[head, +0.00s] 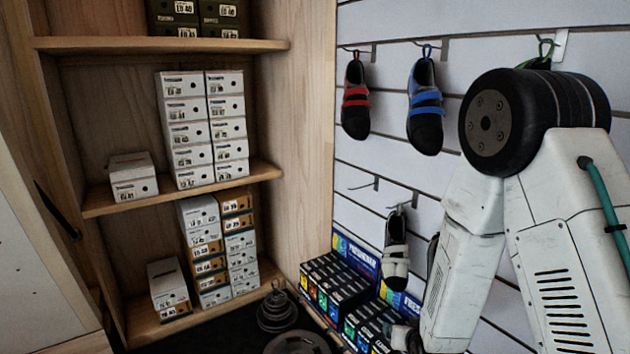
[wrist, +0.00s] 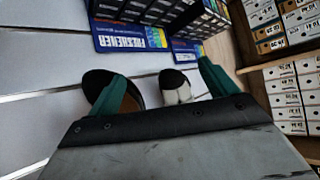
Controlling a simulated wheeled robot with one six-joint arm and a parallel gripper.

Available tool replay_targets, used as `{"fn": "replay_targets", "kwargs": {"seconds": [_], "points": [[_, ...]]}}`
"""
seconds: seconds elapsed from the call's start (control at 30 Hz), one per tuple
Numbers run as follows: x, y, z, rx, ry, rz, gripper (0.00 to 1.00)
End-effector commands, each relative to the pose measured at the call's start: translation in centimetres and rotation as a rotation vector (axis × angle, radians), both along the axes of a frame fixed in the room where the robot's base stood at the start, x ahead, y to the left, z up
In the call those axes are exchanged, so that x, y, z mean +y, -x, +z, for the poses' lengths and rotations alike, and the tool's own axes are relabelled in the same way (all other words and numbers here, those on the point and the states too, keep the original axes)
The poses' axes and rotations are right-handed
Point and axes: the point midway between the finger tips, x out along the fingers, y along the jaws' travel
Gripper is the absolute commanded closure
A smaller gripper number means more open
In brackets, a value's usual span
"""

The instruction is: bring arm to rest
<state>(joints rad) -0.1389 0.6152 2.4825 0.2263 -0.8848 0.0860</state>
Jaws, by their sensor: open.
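My gripper (wrist: 162,70) shows in the wrist view with its two teal fingers spread wide apart. It is open. A black and white shoe (wrist: 176,86) and part of a dark shoe (wrist: 97,82) show beyond the fingers; the left finger covers part of the dark one. Nothing is clamped between the fingers. In the head view my white arm, with its large black joint, fills the right side. The gripper's fingers cannot be made out there.
A slatted wall (head: 379,89) carries a red-strapped shoe (head: 355,98), a blue-strapped shoe (head: 425,105) and a white shoe (head: 396,253) on hooks. An empty hook (head: 371,184) is at mid-height. Freshener boxes (head: 340,292) stand below. Shelves (head: 184,189) with shoe boxes (head: 183,118) are left.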

Motion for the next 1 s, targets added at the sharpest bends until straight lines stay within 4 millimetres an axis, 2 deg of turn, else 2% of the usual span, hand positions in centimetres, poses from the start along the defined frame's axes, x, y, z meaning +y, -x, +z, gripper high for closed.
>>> {"fn": "replay_targets", "kwargs": {"seconds": [0.13,0.27,0.37,0.63,0.8,1.0], "points": [[0.8,2.7,0.5,0.235,-0.025,0.042,0.15],[1.2,6.1,2.5,0.441,-0.041,0.086,0.15],[1.2,9.1,5.2,0.586,-0.045,0.120,0.15],[0.0,18.2,14.4,0.888,-0.031,0.188,0.15],[-1.3,23.8,20.1,0.995,-0.012,0.203,0.15],[-2.6,29.4,25.7,1.015,0.009,0.195,0.15]]}}
